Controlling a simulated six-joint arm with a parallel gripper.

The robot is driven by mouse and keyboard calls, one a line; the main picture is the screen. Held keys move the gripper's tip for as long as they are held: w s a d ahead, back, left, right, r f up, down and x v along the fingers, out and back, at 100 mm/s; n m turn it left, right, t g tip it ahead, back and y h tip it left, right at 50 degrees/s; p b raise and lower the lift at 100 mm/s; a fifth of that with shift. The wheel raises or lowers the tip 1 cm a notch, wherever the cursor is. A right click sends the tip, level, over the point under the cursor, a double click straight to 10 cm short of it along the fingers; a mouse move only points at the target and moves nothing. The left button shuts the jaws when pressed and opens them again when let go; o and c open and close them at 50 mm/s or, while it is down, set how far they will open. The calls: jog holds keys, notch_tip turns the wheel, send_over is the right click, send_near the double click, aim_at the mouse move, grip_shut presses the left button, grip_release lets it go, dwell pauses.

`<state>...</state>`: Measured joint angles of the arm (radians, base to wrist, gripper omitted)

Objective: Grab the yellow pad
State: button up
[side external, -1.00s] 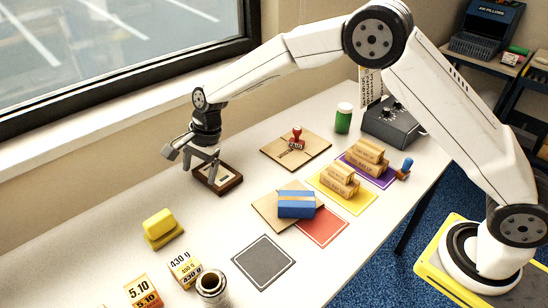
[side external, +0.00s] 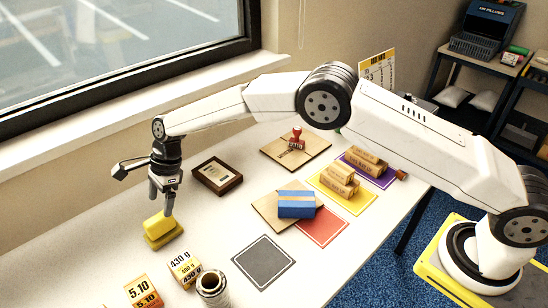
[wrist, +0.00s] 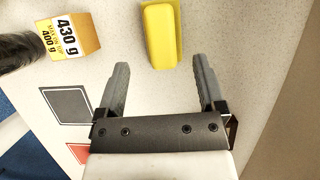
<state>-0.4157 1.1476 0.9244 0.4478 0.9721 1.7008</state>
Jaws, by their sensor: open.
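The yellow pad (side external: 161,227) sits on a yellow base on the white table, at the left in the side view. In the wrist view the yellow pad (wrist: 160,34) lies ahead of the fingertips, roughly in line with the gap between them. My gripper (side external: 161,207) is just above and close to the pad in the side view. The wrist view shows my gripper (wrist: 158,72) with its two grey fingers apart and nothing between them. Whether a finger touches the pad cannot be told.
A grey square mat (side external: 263,262), a blue block (side external: 296,204) and wooden blocks (side external: 341,180) lie to the right.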

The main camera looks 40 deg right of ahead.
aim_at(158, 217)
jog(key=shift+a+f, duration=0.2)
jog(key=shift+f, duration=0.3)
jog(key=shift+f, duration=0.15)
jog(key=shift+x, duration=2.5)
grip_shut()
